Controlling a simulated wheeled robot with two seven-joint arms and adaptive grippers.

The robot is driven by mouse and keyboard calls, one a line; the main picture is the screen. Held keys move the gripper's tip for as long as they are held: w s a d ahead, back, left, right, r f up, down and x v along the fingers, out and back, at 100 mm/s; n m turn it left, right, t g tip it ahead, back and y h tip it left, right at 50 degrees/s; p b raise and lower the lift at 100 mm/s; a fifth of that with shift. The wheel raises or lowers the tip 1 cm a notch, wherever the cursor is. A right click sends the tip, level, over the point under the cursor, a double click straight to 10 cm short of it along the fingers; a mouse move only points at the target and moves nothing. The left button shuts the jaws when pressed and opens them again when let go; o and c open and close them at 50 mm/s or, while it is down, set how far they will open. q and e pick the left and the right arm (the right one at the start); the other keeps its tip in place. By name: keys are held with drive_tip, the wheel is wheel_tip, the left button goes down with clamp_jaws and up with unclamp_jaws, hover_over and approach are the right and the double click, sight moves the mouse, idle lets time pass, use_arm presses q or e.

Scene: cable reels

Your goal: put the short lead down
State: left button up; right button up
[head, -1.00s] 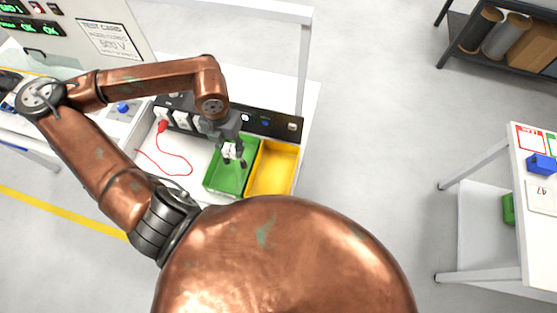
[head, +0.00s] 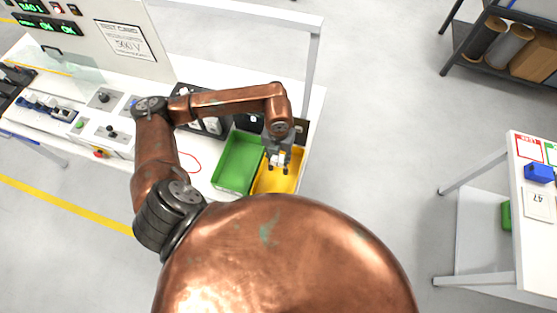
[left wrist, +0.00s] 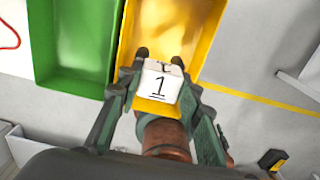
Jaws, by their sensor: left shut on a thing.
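My left gripper (head: 278,168) is over the yellow bin (head: 289,184) at the right end of the bench. In the left wrist view the left gripper (left wrist: 154,82) is shut on a white block marked 1 (left wrist: 158,86), which I take to be an end of the short lead. The rest of that lead is hidden or too small to tell. The yellow bin (left wrist: 165,35) lies beneath the fingers and looks empty where visible. The green bin (head: 238,163) stands directly left of it. My right gripper is not in view.
A red cable (head: 192,162) lies on the bench left of the green bin. A black strip with sockets (head: 212,124) runs behind the bins. A test panel (head: 90,40) stands at the back left. A white table (head: 525,225) is at the right, across open floor.

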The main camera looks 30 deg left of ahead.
use_arm(q)
drive_tip(key=shift+s+d+f, duration=0.1)
drive_tip(key=shift+d+f, duration=0.1)
drive_tip(key=shift+f, duration=0.15)
wheel_tip(320, 180, down, 2)
drive_tip(key=shift+f+p, duration=0.1)
drive_tip(key=shift+p, duration=0.7)
drive_tip(key=shift+f, duration=0.25)
drive_tip(key=shift+f+b, duration=0.25)
drive_tip(key=shift+b, duration=0.1)
drive_tip(key=shift+f+b, duration=0.4)
drive_tip(key=o, duration=1.2)
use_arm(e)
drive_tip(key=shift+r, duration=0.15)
use_arm(q)
drive_tip(key=shift+o, duration=0.2)
drive_tip(key=shift+r, duration=0.1)
